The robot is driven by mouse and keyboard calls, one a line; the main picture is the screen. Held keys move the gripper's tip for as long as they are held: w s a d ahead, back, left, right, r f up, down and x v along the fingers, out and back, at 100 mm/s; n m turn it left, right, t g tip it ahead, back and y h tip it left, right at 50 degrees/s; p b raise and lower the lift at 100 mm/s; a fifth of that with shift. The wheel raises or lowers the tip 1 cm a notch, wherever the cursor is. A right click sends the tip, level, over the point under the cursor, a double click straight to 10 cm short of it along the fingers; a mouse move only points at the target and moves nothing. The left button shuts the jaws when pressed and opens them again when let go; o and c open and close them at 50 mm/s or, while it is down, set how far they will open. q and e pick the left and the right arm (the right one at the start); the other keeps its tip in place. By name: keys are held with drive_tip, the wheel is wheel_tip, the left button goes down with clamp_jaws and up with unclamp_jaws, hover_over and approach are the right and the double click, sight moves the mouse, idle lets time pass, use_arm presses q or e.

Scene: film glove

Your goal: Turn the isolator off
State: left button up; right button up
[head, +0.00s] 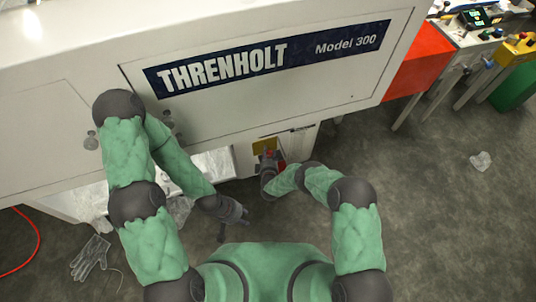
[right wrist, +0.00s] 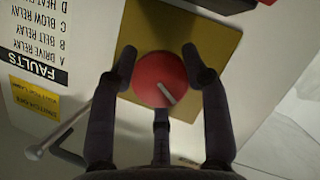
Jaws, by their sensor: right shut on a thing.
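The isolator is a round red knob (right wrist: 154,82) with a pale bar mark, set on a yellow plate (right wrist: 150,45) in the right wrist view. The pale mark slants toward the picture's lower right. My right gripper (right wrist: 163,65) is shut on the red knob, one finger at each side. In the head view my right gripper (head: 268,158) is at the yellow plate (head: 264,145) on the machine's lower front, and hides most of the knob. My left gripper (head: 236,222) is open and empty, in front of the machine and apart from it.
The white THRENHOLT machine (head: 230,110) fills the upper head view. A metal rod with a round end (right wrist: 35,152) is left of the knob, near the fault labels (right wrist: 40,65). A glove (head: 90,258) and a red cable (head: 36,240) lie on the floor at left. Floor at right is mostly clear.

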drive_tip(key=n, duration=0.1)
drive_tip(key=n+t+h, duration=0.1)
drive_tip(key=n, duration=0.1)
drive_tip(key=n+t+h, duration=0.1)
drive_tip(key=shift+w+a+r+n, duration=0.2)
drive_tip(key=shift+a+n, duration=0.1)
idle(0.5)
drive_tip(key=shift+n, duration=0.3)
drive_tip(key=o, duration=1.2)
drive_tip(key=shift+a, duration=0.1)
drive_tip(key=shift+s+f, duration=0.1)
drive_tip(key=shift+f, duration=0.05)
drive_tip(key=shift+s, duration=0.1)
drive_tip(key=shift+s, duration=0.2)
drive_tip(key=s, duration=0.3)
drive_tip(key=s+r, duration=0.1)
drive_tip(key=s, duration=0.7)
drive_tip(key=shift+s+a+r, duration=0.15)
drive_tip(key=shift+a+r, duration=0.15)
drive_tip(key=shift+a, duration=0.05)
